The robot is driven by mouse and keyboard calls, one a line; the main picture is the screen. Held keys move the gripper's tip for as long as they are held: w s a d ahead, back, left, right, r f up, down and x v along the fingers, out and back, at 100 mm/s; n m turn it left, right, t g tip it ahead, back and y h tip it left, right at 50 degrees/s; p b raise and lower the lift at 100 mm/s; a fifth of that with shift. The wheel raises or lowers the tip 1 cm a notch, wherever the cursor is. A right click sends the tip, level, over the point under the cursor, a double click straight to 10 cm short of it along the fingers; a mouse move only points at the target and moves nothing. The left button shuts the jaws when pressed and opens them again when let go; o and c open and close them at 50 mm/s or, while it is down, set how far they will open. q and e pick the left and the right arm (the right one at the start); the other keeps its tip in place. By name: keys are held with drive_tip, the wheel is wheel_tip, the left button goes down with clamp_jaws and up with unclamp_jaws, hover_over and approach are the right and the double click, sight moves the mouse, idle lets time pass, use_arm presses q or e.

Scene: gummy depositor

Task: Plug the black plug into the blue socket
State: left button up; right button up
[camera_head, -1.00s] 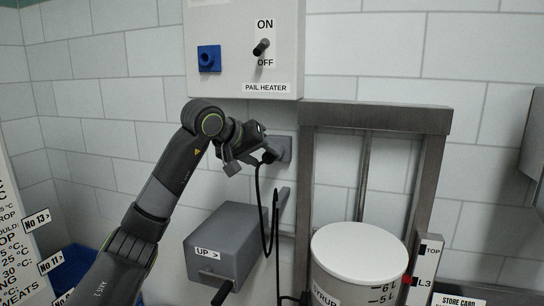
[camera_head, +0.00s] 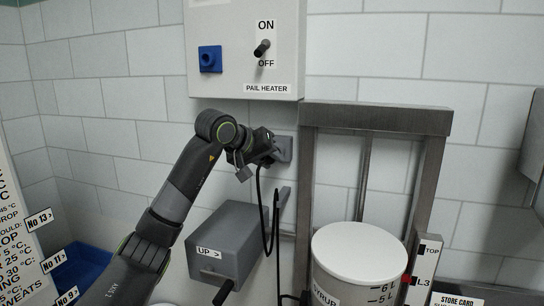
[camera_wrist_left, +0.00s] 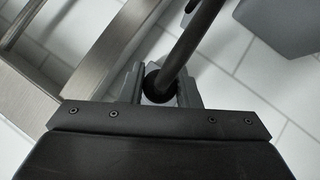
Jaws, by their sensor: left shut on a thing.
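The blue socket (camera_head: 210,59) is on the front of the white pail heater box, left of its switch. My left gripper (camera_head: 270,152) is at the grey wall holder (camera_head: 285,149) below that box, shut on the black plug. In the left wrist view the round black plug (camera_wrist_left: 158,84) sits between the fingers of the left gripper (camera_wrist_left: 160,90). Its black cord (camera_head: 264,215) hangs down from the gripper. In the head view the gripper mostly hides the plug, and I cannot tell whether the plug is still seated in the holder. My right gripper is not in view.
The pail heater box (camera_head: 230,20) has an ON/OFF switch (camera_head: 262,48). A grey box (camera_head: 225,240) with a crank is below my gripper. A metal frame (camera_head: 375,117) and a white syrup pail (camera_head: 355,250) stand right. The wall left of the heater box is clear.

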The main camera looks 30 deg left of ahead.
use_arm(q)
clamp_jaws()
drive_tip(key=shift+s+f, duration=0.1)
drive_tip(key=shift+s, duration=0.05)
drive_tip(key=shift+s, duration=0.2)
drive_tip(key=shift+s+d+b, duration=0.2)
drive_tip(key=shift+s+b, duration=0.15)
drive_tip(key=shift+s, duration=0.35)
drive_tip(key=shift+s+d+b, duration=0.15)
drive_tip(key=shift+s+b, duration=0.2)
drive_tip(key=shift+s, duration=0.3)
drive_tip(key=s+b, duration=0.1)
drive_tip(key=s, duration=0.1)
drive_tip(key=s+d+b, duration=0.1)
drive_tip(key=s, duration=0.1)
drive_tip(key=shift+s+d, duration=0.1)
drive_tip(key=shift+s, duration=0.3)
